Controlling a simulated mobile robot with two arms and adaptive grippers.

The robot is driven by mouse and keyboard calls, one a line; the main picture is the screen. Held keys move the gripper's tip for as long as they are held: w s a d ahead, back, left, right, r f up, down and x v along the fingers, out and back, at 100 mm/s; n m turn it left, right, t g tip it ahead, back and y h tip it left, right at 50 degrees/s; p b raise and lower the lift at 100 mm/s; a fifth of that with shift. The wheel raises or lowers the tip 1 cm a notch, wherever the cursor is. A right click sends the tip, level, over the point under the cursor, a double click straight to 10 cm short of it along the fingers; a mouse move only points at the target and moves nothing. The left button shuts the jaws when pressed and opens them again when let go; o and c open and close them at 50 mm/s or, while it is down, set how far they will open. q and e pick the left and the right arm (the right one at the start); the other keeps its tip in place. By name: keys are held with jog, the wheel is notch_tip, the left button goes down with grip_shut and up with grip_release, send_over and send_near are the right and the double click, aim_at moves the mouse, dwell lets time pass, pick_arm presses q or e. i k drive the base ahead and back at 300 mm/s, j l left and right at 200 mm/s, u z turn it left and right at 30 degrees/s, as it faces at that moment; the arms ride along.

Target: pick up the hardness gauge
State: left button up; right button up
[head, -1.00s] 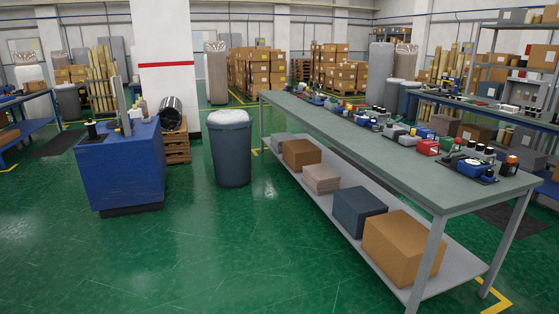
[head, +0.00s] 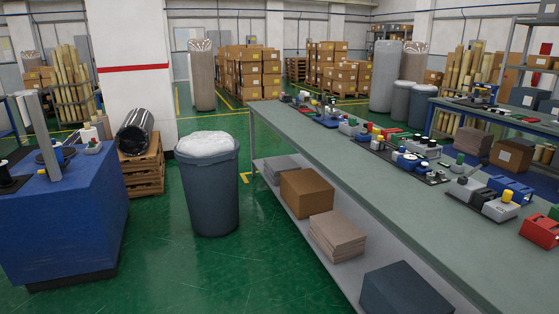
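I cannot tell which item is the hardness gauge. Several small instruments stand in a row on the long green-grey bench (head: 375,175) at the right. Among them are a grey device with a yellow knob (head: 502,207), a blue device (head: 511,188), a red device (head: 540,231) and a white and blue round-topped device (head: 408,159). They are too small to identify surely. Neither of my grippers is in view.
A grey bin (head: 210,190) with a white liner stands left of the bench. A blue cabinet (head: 65,225) is at the left, with a pallet stack (head: 142,172) behind it. Boxes (head: 306,194) lie on the bench's lower shelf.

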aim_at(332, 100)
jog(key=i, duration=2.45)
